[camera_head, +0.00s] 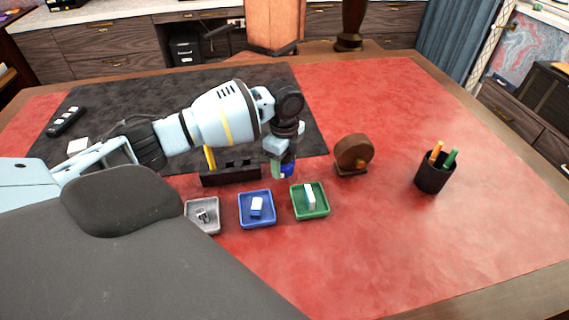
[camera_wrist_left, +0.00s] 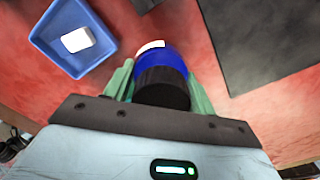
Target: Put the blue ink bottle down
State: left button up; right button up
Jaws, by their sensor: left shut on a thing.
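The blue ink bottle (camera_head: 289,169) has a deep blue body, a pale label and a black cap, which shows in the wrist view (camera_wrist_left: 162,88). My left gripper (camera_head: 283,168) is shut on it, with a green finger on each side. In the head view the gripper points down over the red desk top, just behind the green tray and right of the black holder. The gripper hides part of the bottle. I cannot tell whether the bottle's base touches the desk. My right gripper is not in view.
A grey tray (camera_head: 203,228), a blue tray (camera_head: 257,224) and a green tray (camera_head: 311,214) stand in front, each holding small things. A black holder (camera_head: 229,177), a round brown object (camera_head: 354,151) and a pen cup (camera_head: 433,175) stand nearby.

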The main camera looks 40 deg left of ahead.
aim_at(284, 171)
pick_arm(q)
jog(key=shift+f, duration=1.7)
jog(key=shift+f, duration=0.1)
jog(key=o, duration=1.1)
jog(key=shift+f, duration=0.1)
jog(key=shift+o, duration=0.2)
